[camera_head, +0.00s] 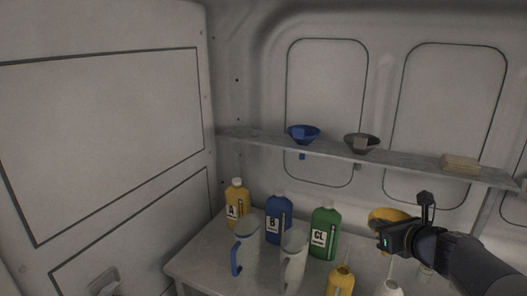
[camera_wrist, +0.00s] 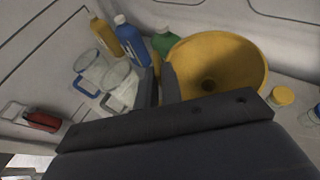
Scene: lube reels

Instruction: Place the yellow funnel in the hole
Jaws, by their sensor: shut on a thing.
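The yellow funnel (camera_head: 388,214) is in my gripper (camera_head: 382,236), to the right of the green bottle and below the shelf's height in the picture. In the wrist view the funnel (camera_wrist: 232,58) shows its wide mouth and dark centre opening, with my gripper's fingers (camera_wrist: 160,85) at its left rim. My gripper is shut on it. A grey shelf (camera_head: 415,167) runs along the back wall. A blue funnel (camera_head: 304,133) and a dark grey funnel (camera_head: 361,143) sit in it, their spouts below. I cannot make out an empty hole.
On the table (camera_head: 205,262) stand yellow (camera_head: 237,207), blue (camera_head: 279,222) and green (camera_head: 325,232) bottles, two clear jugs (camera_head: 246,248), and a small yellow bottle (camera_head: 341,281) in front. A beige block (camera_head: 460,163) lies on the shelf's right part. A wall closes the left side.

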